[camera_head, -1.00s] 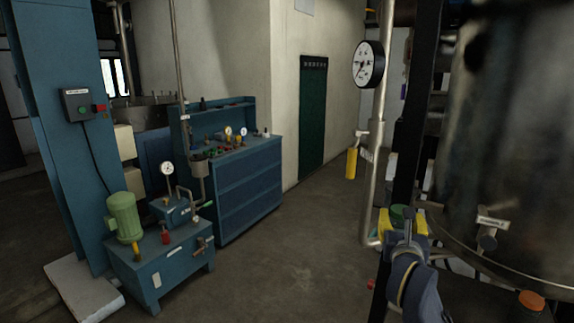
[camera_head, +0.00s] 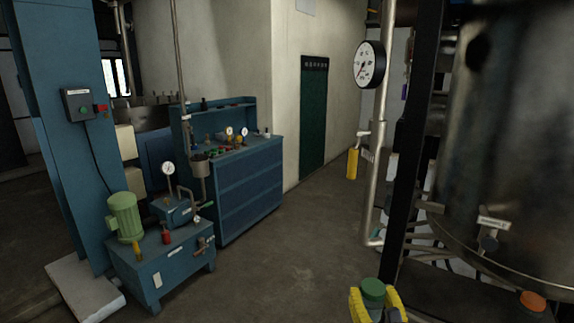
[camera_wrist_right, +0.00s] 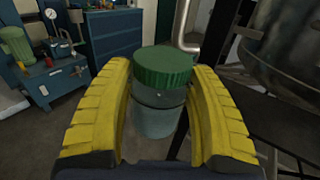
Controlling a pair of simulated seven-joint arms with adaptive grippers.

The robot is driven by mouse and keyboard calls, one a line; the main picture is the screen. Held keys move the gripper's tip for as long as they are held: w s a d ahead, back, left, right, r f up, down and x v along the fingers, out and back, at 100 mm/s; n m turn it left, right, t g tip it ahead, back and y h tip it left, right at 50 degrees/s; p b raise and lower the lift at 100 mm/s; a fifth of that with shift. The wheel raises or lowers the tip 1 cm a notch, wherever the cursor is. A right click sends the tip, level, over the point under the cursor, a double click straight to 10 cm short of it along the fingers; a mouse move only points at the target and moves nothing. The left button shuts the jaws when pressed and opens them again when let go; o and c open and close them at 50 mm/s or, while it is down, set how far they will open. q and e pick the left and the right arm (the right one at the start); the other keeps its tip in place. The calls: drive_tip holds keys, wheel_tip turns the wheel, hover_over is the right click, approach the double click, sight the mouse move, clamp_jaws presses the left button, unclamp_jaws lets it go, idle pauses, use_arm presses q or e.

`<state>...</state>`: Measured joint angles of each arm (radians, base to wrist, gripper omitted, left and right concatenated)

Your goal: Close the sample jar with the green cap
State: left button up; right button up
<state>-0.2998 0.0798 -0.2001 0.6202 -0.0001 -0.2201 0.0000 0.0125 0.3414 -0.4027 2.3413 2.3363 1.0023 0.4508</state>
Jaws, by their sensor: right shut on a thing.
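My right gripper (camera_head: 375,303) is low in the head view, with its yellow fingers on either side of the green cap (camera_head: 373,290). In the right wrist view the green cap (camera_wrist_right: 163,67) is on top of the clear sample jar (camera_wrist_right: 158,112), between the two yellow fingers of the right gripper (camera_wrist_right: 161,85). The jar looks upright, with a grey-blue lower part. I cannot tell whether the cap is screwed tight. The right gripper is shut on the capped jar. My left gripper is in neither view.
A large metal vessel (camera_head: 510,130) fills the right side, with an orange knob (camera_head: 532,300) near its base. A pipe with a gauge (camera_head: 369,65) stands left of it. A blue pump unit (camera_head: 165,262) and a blue workbench (camera_head: 245,185) are at left. Open floor lies between.

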idle(0.4)
drive_tip(key=a+f+n+g+y, duration=0.2)
drive_tip(key=a+n+y, duration=0.2)
drive_tip(key=a, duration=0.3)
drive_tip(key=a+f+n+g+y, duration=0.2)
drive_tip(key=a+n+y, duration=0.2)
drive_tip(key=a+y, duration=0.3)
drive_tip(key=shift+s+a+f+y, duration=0.25)
drive_tip(key=shift+s+a+y, duration=0.05)
drive_tip(key=shift+s+a, duration=0.15)
